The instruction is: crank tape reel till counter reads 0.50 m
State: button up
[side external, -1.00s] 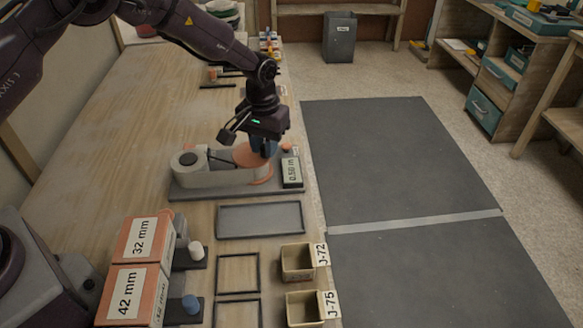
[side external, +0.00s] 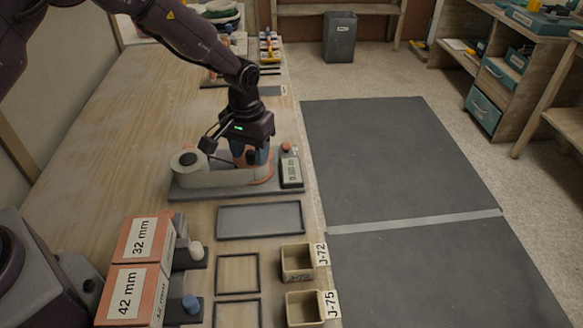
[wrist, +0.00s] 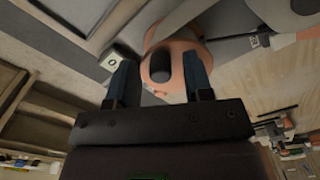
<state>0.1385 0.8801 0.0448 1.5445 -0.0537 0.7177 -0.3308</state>
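The tape reel unit (side external: 215,180) sits on a grey base on the bench, with a pale spool (side external: 187,160) at its left end and an orange reel (side external: 264,175) at its right end. The orange reel also shows in the wrist view (wrist: 183,80), with a dark crank knob (wrist: 162,67) on it. My gripper (side external: 250,158) is over the orange reel. In the wrist view my gripper (wrist: 159,62) has its blue fingers apart on either side of the knob, with gaps on both sides. The counter (side external: 291,170) stands right of the reel; its digits are too small to read surely.
An empty grey tray (side external: 260,219) lies in front of the unit. Bins J-72 (side external: 297,262) and J-75 (side external: 304,308) stand at the bench's right edge. Boxes marked 32 mm (side external: 143,240) and 42 mm (side external: 128,294) are at front left. The bench left of the unit is clear.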

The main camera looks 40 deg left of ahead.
jog(key=shift+r, duration=4.05)
jog(key=s+a+r+m+t, duration=0.1)
jog(key=s+a+r+t, duration=0.1)
jog(key=s+r, duration=0.7)
jog(key=s+a+r+m+t, duration=0.2)
jog(key=s+r, duration=0.8)
jog(key=s, duration=0.7)
jog(key=shift+s+a+t, duration=0.4)
jog(key=shift+a+t, duration=0.1)
jog(key=shift+t, duration=0.3)
